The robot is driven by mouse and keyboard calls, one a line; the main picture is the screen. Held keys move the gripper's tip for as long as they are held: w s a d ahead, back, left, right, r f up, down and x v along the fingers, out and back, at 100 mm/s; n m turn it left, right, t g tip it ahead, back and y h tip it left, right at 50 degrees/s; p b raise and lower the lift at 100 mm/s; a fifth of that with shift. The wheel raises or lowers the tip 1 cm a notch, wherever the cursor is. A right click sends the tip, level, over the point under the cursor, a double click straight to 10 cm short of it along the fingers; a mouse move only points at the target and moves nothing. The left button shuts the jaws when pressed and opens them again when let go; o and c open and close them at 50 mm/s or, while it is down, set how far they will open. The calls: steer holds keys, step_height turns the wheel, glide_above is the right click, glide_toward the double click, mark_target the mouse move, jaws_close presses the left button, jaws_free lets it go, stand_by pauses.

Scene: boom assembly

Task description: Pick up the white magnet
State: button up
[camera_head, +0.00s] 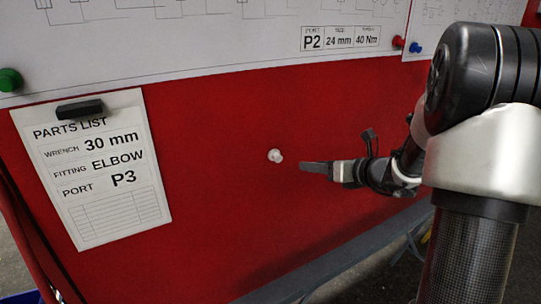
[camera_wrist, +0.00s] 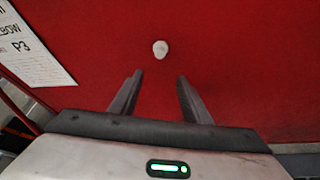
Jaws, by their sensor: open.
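The white magnet (camera_head: 275,156) is a small round knob stuck alone on the red upright panel (camera_head: 240,120), right of the parts list. It also shows in the wrist view (camera_wrist: 160,48), above and roughly midway between my fingertips. My gripper (camera_head: 305,167) is just right of the magnet in the head view, its fingers pointing left. In the wrist view my gripper (camera_wrist: 157,75) is open, with a clear gap between its two fingers and nothing in it. The magnet is apart from the fingers, beyond their tips.
A parts list sheet (camera_head: 105,190) hangs at left under a black clip (camera_head: 79,110). A large white drawing (camera_head: 200,40) covers the top, with green (camera_head: 10,79), red (camera_head: 398,42) and blue (camera_head: 415,48) magnets. The panel around the white magnet is bare. A grey ledge (camera_head: 340,258) runs below.

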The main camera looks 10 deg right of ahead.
glide_toward(279, 159)
step_height(279, 159, down, 2)
steer(key=w+a, duration=0.2)
steer(key=shift+w+d+r+p+x, duration=0.1)
steer(key=shift+p+x, duration=0.15)
steer(key=shift+x, duration=0.65)
steer(key=shift+w+d+r+p+x, duration=0.1)
steer(key=shift+p+x, duration=0.2)
steer(key=shift+x, duration=0.65)
steer(key=shift+w+d+r+p+x, duration=0.1)
steer(key=shift+p+x, duration=0.15)
steer(key=shift+x, duration=0.65)
jaws_close()
steer(key=shift+r, duration=0.1)
